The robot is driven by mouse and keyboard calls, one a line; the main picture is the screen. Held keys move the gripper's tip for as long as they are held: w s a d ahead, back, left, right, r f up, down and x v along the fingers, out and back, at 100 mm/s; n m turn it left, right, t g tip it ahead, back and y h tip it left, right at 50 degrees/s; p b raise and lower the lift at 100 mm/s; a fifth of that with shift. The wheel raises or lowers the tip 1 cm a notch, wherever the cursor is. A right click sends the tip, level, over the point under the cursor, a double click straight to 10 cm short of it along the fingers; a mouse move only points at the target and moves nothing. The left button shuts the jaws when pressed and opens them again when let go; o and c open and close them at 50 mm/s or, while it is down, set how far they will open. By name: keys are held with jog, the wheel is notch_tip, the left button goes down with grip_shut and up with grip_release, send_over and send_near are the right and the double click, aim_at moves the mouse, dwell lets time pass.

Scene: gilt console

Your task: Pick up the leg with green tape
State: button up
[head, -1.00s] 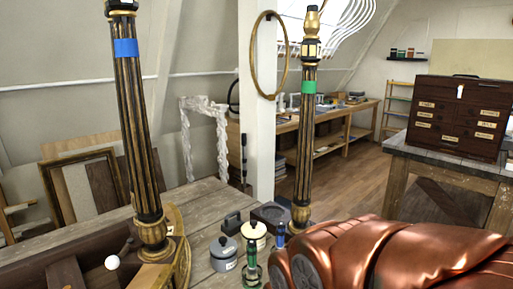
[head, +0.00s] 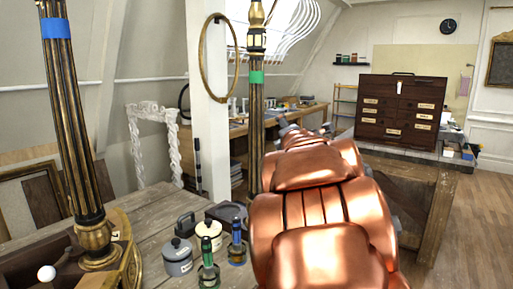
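The leg with green tape (head: 256,120) stands upright near the middle of the head view, dark and fluted with gilt edges and a gilt top section. Its green band (head: 256,77) sits high on the shaft, and its foot is hidden behind my copper-coloured arm. My arm reaches forward just right of the leg. A small grey part at its far end, apparently my gripper (head: 284,123), shows beside the shaft. Its fingers cannot be made out, nor whether it touches the leg. A similar leg with blue tape (head: 72,120) stands at the left.
The wooden bench (head: 150,220) holds a grey lidded pot (head: 178,257), a cream pot (head: 208,235), a green-capped bottle (head: 208,265) and a blue-capped bottle (head: 236,245). A gilt ring (head: 207,60) hangs on the post behind. A brown drawer chest (head: 402,115) stands right; floor is open there.

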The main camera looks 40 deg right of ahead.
aim_at(262, 143)
jog(key=w+f+n+t+y+b, duration=0.1)
jog(key=n+y, duration=0.3)
jog(key=n, duration=0.3)
jog(key=w+a+f+n+t+y+b, duration=0.1)
jog(key=n+y, duration=0.3)
jog(key=n, duration=0.3)
jog(key=w+f+n+t+y+b, duration=0.1)
jog(key=n+y, duration=0.2)
jog(key=n, duration=0.3)
jog(key=shift+w+a+f+n+y, duration=0.15)
jog(key=shift+w+a+n+y, duration=0.1)
jog(key=shift+a+n+y, duration=0.15)
jog(key=shift+w+a, duration=0.15)
jog(key=shift+w, duration=0.9)
jog(key=shift+w+a+f+p, duration=0.1)
jog(key=shift+w+f+p, duration=0.2)
jog(key=shift+w, duration=0.6)
jog(key=shift+w+a+f+p, duration=0.15)
jog(key=shift+w+p, duration=0.25)
jog(key=shift+w, duration=0.55)
jog(key=shift+w+a+f+p, duration=0.1)
jog(key=shift+w+f+p, duration=0.2)
jog(key=shift+w, duration=0.6)
jog(key=shift+r, duration=0.1)
jog(key=shift+c, duration=0.2)
jog(key=c, duration=1.4)
